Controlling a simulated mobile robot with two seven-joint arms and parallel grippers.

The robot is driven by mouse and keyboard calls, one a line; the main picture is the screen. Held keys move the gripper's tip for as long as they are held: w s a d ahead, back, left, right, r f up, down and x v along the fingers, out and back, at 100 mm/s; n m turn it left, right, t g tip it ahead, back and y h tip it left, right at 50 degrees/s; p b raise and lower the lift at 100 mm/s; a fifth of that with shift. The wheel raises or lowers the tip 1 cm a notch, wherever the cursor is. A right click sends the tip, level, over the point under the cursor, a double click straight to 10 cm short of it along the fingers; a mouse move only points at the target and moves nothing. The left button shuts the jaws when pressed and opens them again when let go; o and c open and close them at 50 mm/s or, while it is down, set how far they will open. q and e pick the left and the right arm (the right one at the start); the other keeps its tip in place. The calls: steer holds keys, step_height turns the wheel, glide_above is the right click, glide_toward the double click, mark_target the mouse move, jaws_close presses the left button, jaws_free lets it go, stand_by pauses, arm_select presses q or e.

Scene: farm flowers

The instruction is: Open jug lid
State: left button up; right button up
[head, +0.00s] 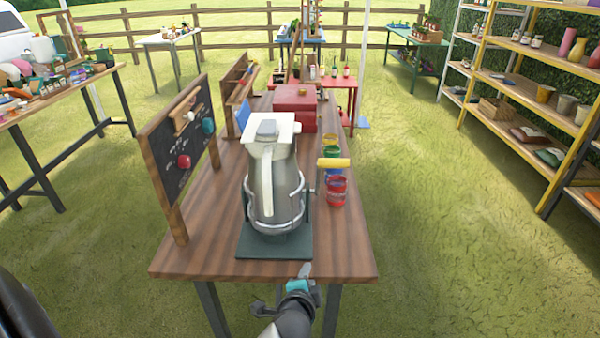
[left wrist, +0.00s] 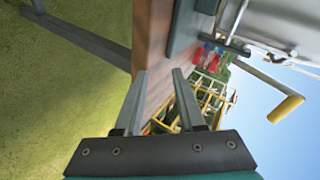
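A silver jug (head: 283,191) with a white handle (head: 266,185) stands upright in a tilting stand on a dark green base (head: 273,249), at the near end of the wooden table. Its white top carries a grey lid (head: 267,129), which looks closed. A yellow-handled lever (head: 333,162) sticks out on the stand's right side. My left gripper (head: 304,271) is at the table's near edge, below and in front of the jug, touching nothing that I can see. In the left wrist view its fingers (left wrist: 157,85) are apart and empty, with part of the jug (left wrist: 295,22) at upper right. My right gripper is out of view.
Small red, blue, green and yellow buckets (head: 336,190) stand right of the jug. A framed chalkboard (head: 183,140) stands to its left, and a red box (head: 295,105) behind it. Shelves (head: 530,90) stand far right. Grass on both sides of the table is clear.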

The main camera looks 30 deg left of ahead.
arm_select(q)
steer(key=w+a+r+m+t+y+p, duration=0.1)
steer(key=w+r, duration=0.1)
steer(key=r, duration=0.6)
steer(key=w+a+r+t+y+p, duration=0.1)
steer(key=a+r+t+y+p, duration=0.1)
steer(key=r, duration=0.7)
steer(key=t+y+p, duration=0.1)
steer(key=y, duration=0.1)
glide_toward(299, 126)
steer(key=shift+m, duration=0.4)
steer(key=x, duration=1)
steer(key=shift+f, duration=0.2)
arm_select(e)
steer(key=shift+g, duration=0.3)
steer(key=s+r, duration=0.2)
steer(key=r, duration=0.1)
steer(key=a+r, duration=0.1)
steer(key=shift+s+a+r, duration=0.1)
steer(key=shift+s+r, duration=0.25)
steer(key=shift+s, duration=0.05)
arm_select(q)
steer(key=shift+c, duration=0.3)
jaws_close()
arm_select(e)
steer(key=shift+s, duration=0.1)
